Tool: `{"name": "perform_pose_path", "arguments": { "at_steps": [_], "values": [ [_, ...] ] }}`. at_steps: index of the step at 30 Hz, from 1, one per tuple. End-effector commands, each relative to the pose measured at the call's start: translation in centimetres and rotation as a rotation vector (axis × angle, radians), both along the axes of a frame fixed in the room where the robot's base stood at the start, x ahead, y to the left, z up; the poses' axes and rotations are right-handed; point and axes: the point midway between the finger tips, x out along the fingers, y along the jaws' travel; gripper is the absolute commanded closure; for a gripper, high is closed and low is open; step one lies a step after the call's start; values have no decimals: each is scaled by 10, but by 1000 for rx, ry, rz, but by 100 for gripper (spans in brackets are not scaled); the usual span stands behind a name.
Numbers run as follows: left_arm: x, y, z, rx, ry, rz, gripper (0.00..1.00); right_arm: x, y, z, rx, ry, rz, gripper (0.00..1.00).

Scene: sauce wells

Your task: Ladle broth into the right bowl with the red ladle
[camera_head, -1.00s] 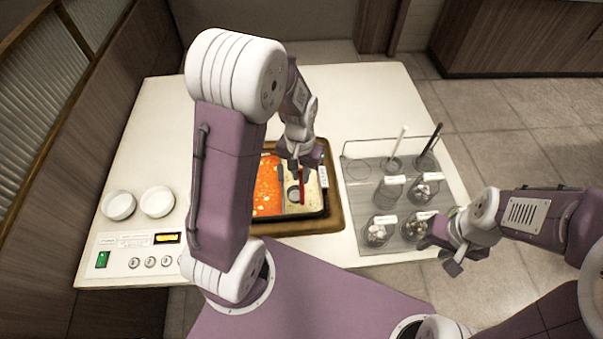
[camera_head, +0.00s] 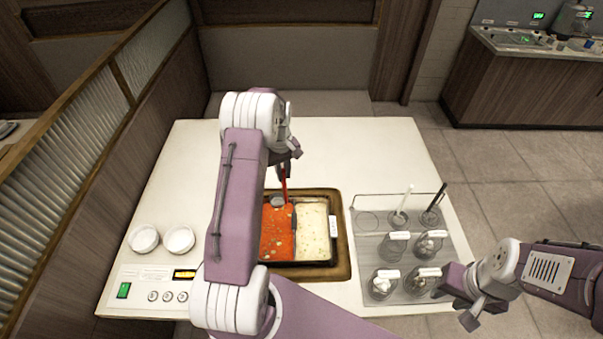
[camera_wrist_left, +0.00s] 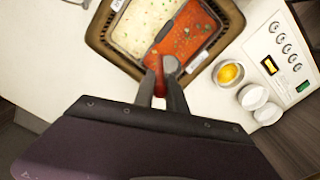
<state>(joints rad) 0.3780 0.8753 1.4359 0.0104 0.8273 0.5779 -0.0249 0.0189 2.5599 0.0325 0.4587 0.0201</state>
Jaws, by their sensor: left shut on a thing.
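My left gripper (camera_head: 291,160) is shut on the red ladle (camera_head: 284,183), holding it by its handle at the back of the pot. The ladle's grey cup (camera_head: 278,201) hangs at the rear edge of the red broth (camera_head: 277,236); I cannot tell whether it touches the broth. The handle also shows between the fingers in the left wrist view (camera_wrist_left: 159,78). That view shows a round dish with orange content (camera_wrist_left: 228,74) beside the pot, next to two white bowls (camera_wrist_left: 252,97). My arm hides that dish in the head view. My right gripper (camera_head: 466,302) is open and empty.
The pot (camera_head: 342,262) has a pale broth side (camera_head: 312,232) on the right. A rack (camera_head: 362,284) with several glass jars and two upright utensils stands at the right. The control panel (camera_head: 140,288) is at the front left. The table's back is clear.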

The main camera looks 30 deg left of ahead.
Motion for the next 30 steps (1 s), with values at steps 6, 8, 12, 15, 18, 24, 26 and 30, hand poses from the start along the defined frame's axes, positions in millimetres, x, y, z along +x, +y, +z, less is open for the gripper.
{"name": "perform_pose_path", "arguments": {
  "at_steps": [6,8,12,15,18,24,26,30],
  "values": [
    [-4,7,0,2,-2,16,100,0,0,2,0,0,0,64],
    [-4,7,-3,2,-2,15,100,0,0,0,0,0,0,64],
    [-4,6,-15,2,-1,14,100,0,0,-11,0,0,0,64],
    [-4,6,-26,2,-1,14,100,0,0,-19,0,0,0,64],
    [-4,6,-35,2,-1,14,100,0,0,-27,0,0,0,64],
    [-4,6,-54,2,-2,14,100,0,0,-38,0,0,0,64],
    [-4,6,-60,2,-1,13,100,0,0,-42,0,0,0,64],
    [-4,6,-74,2,-1,13,100,0,0,-51,0,0,0,64]
  ]
}}
